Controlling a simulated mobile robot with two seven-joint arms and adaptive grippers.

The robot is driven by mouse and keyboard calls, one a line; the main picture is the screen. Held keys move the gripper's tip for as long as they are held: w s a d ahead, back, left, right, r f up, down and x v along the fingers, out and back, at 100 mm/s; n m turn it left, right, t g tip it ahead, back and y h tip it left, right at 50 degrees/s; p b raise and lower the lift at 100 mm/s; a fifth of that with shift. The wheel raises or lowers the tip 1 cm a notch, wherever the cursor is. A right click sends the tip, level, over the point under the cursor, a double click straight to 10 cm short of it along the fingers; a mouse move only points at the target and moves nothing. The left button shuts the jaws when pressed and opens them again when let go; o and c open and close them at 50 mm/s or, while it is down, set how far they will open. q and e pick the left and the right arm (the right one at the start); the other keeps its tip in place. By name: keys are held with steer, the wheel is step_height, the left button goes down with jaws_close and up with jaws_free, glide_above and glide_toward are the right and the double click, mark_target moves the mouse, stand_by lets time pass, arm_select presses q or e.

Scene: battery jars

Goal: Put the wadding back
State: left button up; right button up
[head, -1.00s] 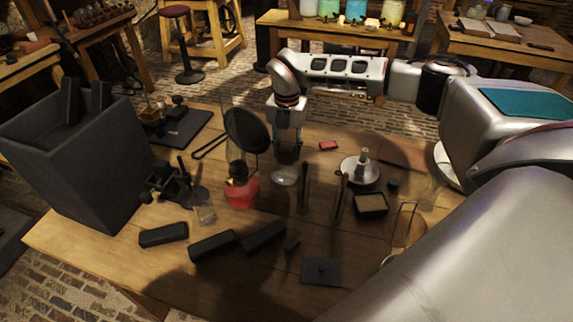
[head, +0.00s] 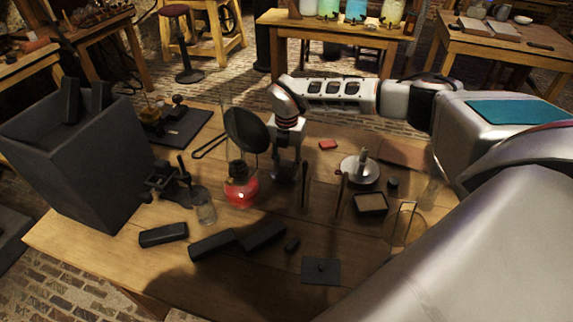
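My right gripper (head: 285,175) points down over the middle of the table, just right of a red-based glass lamp (head: 241,192). Its fingers are small and dark here, at a clear glass piece, and I cannot tell whether they are apart or closed on something. No wadding can be told for certain. A small dark square tin (head: 370,213) with a pale brown filling stands to the right of the gripper, apart from it. A small glass jar (head: 205,210) stands left of the lamp. My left gripper is not in view.
A large dark box (head: 95,165) stands at the left table end. Dark bars (head: 163,235) lie along the front, with a square plate (head: 321,271). A round metal stand (head: 360,171) and upright dark rods (head: 305,185) stand right of the gripper. My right arm covers the right front.

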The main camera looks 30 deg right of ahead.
mark_target(286, 162)
steer(key=o, duration=0.4)
steer(key=shift+c, duration=0.2)
steer(key=shift+r, duration=0.1)
step_height(286, 162, up, 12)
steer(key=shift+r, duration=0.1)
stand_by(0.5)
